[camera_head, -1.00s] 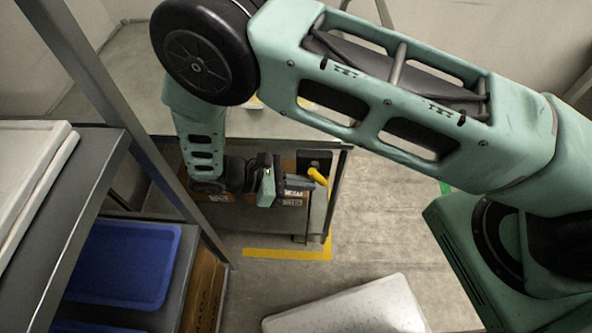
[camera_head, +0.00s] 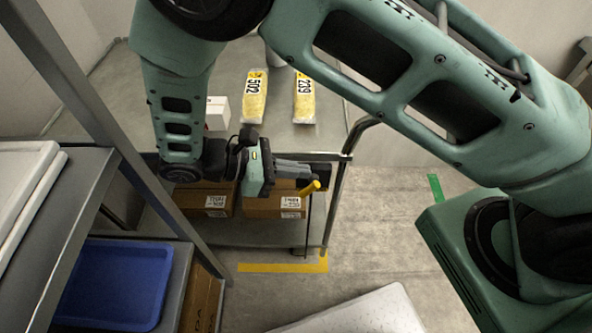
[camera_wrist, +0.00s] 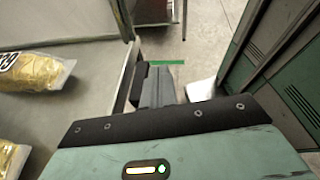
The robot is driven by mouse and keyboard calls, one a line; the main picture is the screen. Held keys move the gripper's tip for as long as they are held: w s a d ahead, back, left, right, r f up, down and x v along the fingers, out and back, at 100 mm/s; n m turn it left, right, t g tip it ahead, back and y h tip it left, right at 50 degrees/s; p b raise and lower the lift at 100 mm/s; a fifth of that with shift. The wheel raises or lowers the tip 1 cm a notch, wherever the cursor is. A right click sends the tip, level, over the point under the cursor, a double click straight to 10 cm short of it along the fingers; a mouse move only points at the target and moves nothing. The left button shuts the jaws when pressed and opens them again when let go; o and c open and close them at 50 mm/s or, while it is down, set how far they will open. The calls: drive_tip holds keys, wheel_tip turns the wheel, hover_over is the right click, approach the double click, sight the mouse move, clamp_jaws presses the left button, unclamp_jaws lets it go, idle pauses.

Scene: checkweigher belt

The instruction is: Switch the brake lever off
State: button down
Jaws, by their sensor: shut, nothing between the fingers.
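The brake lever has a yellow handle (camera_head: 310,187) at the near right corner of the cart (camera_head: 334,157). It slants up to the right in the head view. My gripper (camera_head: 312,172) is shut and empty, with its fingers pointing right, just above and beside the yellow handle. I cannot tell whether they touch. In the wrist view the shut fingers (camera_wrist: 158,84) lie alongside the cart's edge. The lever cannot be made out in the wrist view, and its base is partly hidden by my gripper in the head view.
Yellow bags (camera_head: 255,97) and a white box (camera_head: 217,113) are on the cart top. Cardboard boxes (camera_head: 262,207) sit on its lower shelf. A rack with a blue tray (camera_head: 112,285) stands at the left. A pale panel (camera_head: 365,312) is at the front. Floor right of the cart is open.

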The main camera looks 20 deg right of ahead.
drive_tip(key=a+r+t+y+p, duration=0.3)
drive_tip(key=a+r+y+p, duration=0.2)
drive_tip(key=y+p, duration=0.4)
drive_tip(key=shift+s+a+r+m+y+p, duration=0.25)
drive_tip(key=shift+r+m+y+p, duration=0.15)
drive_tip(key=shift+r+y, duration=0.45)
drive_tip(key=shift+f, duration=0.25)
drive_tip(key=p, duration=0.1)
approach(299, 194)
wheel_tip(299, 194, down, 3)
drive_tip(key=a, duration=0.2)
drive_tip(key=shift+d+f+p, duration=0.25)
drive_tip(key=shift+d+f, duration=0.35)
drive_tip(key=shift+d, duration=0.3)
drive_tip(key=shift+d+f+p, duration=0.25)
drive_tip(key=shift+d+f, duration=0.35)
drive_tip(key=shift+d, duration=0.25)
